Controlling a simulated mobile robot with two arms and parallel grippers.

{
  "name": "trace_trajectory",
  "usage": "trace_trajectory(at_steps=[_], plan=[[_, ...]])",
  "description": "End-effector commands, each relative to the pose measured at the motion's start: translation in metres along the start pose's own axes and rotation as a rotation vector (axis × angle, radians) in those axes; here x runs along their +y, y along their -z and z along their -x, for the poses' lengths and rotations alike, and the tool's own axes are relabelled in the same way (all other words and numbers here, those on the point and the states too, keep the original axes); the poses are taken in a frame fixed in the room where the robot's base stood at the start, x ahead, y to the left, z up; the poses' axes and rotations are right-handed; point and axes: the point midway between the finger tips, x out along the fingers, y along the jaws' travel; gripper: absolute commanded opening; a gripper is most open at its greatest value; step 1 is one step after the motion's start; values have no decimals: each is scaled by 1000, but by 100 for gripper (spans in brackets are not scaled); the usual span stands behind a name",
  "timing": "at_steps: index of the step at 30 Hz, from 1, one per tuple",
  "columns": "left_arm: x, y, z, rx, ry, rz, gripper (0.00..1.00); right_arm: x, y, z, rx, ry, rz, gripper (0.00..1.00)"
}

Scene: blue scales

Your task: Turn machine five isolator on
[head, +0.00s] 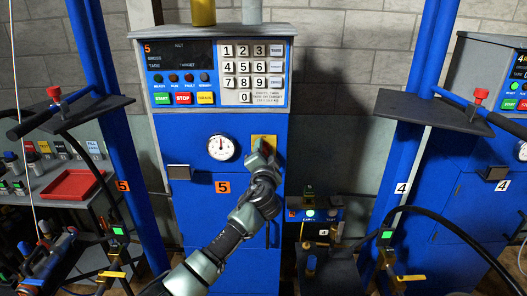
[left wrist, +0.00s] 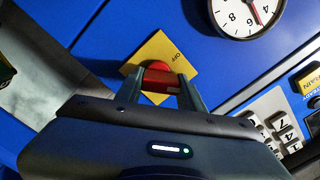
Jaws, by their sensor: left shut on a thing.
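Machine five is the blue cabinet (head: 205,245) in the middle of the head view, with orange "5" labels. Its isolator is a red rotary knob on a yellow plate (head: 257,139), right of the round gauge. In the left wrist view the red knob (left wrist: 158,77) sits on the yellow plate (left wrist: 150,55), which shows small lettering beside the knob. My left gripper (head: 262,153) is at the plate in the head view. In the left wrist view its two fingers (left wrist: 160,88) stand on either side of the knob, shut on it. My right gripper is not in view.
A control panel (head: 215,72) with keypad and coloured buttons is above. The round gauge (head: 221,147) is left of the isolator. Blue posts and grey shelves (head: 438,112) flank the cabinet. A red tray (head: 72,185) lies on the left bench.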

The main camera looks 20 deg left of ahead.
Motion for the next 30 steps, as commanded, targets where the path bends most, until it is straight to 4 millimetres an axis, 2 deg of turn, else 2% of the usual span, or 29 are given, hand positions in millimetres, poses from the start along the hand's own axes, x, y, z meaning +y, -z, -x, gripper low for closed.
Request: trace_trajectory(at_steps=[15, 22, 30], plan=[[1, 2, 0, 0, 0, -458, 0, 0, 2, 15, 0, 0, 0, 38], [2, 1, 0, 0, -1, -590, 0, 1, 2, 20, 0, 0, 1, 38], [3, 1, 0, 0, -1, -665, 0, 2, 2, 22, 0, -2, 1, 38]])
